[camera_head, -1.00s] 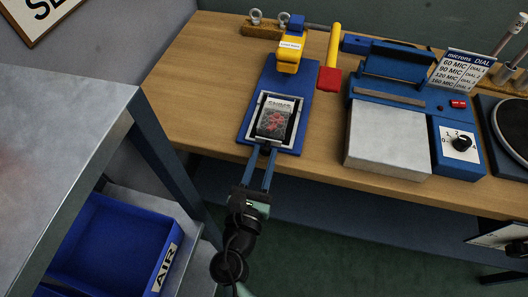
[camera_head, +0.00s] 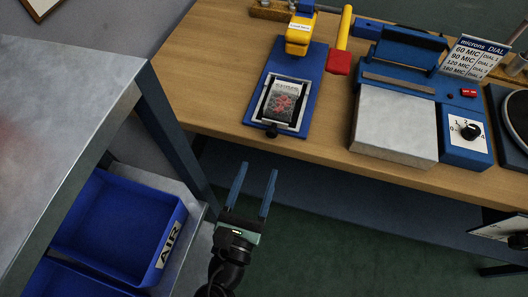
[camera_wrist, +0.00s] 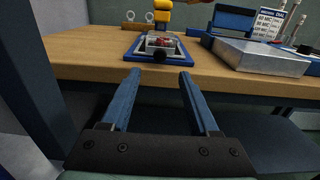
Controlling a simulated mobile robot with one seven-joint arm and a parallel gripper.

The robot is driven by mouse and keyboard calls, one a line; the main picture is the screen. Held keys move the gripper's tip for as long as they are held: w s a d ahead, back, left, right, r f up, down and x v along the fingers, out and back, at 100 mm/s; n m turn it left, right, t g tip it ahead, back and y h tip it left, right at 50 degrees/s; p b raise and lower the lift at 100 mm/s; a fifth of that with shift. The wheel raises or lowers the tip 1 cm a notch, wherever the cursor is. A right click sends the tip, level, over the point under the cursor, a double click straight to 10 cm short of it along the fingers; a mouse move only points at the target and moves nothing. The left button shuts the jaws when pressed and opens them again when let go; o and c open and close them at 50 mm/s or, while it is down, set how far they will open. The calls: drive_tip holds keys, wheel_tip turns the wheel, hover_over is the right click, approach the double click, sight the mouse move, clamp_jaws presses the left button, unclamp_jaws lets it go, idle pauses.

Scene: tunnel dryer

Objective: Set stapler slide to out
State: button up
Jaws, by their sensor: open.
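The stapler has a blue base plate (camera_head: 308,72) on the wooden bench and a yellow head (camera_head: 299,36) at its far end. Its slide is a light metal frame (camera_head: 266,117) at the near end of the plate, with a dark knob (camera_head: 271,131) at its front edge. A clear bag with dark and red contents (camera_head: 285,100) lies in the slide. The knob also shows in the wrist view (camera_wrist: 159,55). My gripper (camera_head: 257,170) is open and empty, in front of the bench edge, apart from the slide. The wrist view shows both blue fingers apart (camera_wrist: 160,75).
A blue sealing machine (camera_head: 395,125) with a dial stands to the right on the wooden bench (camera_head: 210,60). A red block with a yellow handle (camera_head: 339,62) is beside the stapler. A metal table (camera_head: 70,100) and a blue AIR bin (camera_head: 110,215) are at left.

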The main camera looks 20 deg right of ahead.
drive_tip(key=shift+v, duration=2.25)
